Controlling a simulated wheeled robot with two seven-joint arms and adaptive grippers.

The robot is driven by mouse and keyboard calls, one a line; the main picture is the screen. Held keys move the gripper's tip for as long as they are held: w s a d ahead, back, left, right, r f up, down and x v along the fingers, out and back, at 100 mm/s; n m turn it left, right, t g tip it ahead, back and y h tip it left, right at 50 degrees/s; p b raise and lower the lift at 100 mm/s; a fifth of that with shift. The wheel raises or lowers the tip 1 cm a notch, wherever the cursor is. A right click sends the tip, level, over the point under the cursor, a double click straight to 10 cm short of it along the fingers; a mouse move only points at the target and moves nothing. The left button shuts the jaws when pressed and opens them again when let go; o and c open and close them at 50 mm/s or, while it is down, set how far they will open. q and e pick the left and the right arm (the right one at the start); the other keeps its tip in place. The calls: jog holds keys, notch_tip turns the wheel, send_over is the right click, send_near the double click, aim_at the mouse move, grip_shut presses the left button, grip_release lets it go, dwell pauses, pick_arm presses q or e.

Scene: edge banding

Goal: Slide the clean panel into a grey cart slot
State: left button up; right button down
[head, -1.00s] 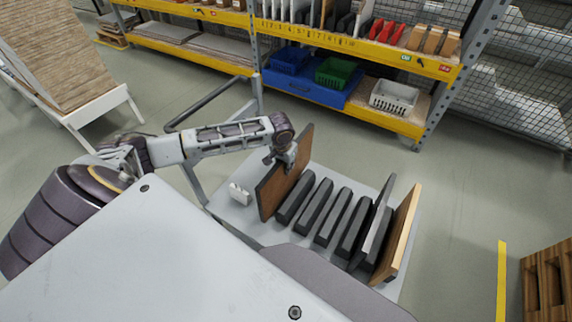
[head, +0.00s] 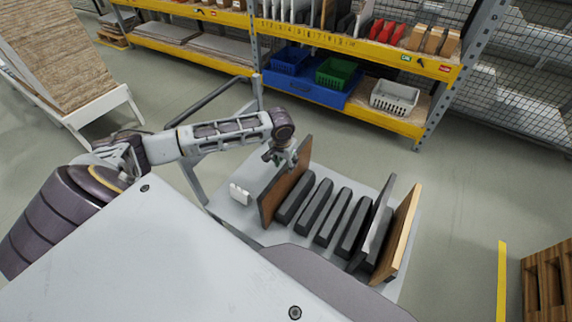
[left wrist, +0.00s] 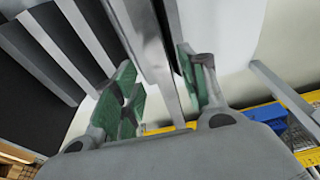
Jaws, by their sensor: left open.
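A brown-faced panel (head: 283,190) with a dark edge stands upright at the left end of the grey cart (head: 228,212), beside a row of dark dividers (head: 318,200). My left gripper (head: 281,158) is at the panel's upper edge. In the left wrist view the open green-padded fingers (left wrist: 160,92) lie on either side of the panel's narrow edge (left wrist: 152,42), with a visible gap. The panel's foot is partly hidden, so I cannot tell how deep it sits in its slot. My right gripper is not in view.
A grey panel (head: 377,222) and a light wood-edged panel (head: 400,232) lean at the cart's right end. A small white object (head: 240,194) lies left of the brown panel. A yellow shelf rack (head: 350,108) with bins stands behind.

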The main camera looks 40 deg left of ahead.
pick_arm(q)
notch_tip(320, 180, up, 10)
jog(key=s, duration=0.1)
jog(key=shift+s+d+f, duration=0.15)
jog(key=shift+s, duration=0.2)
dwell(0.5)
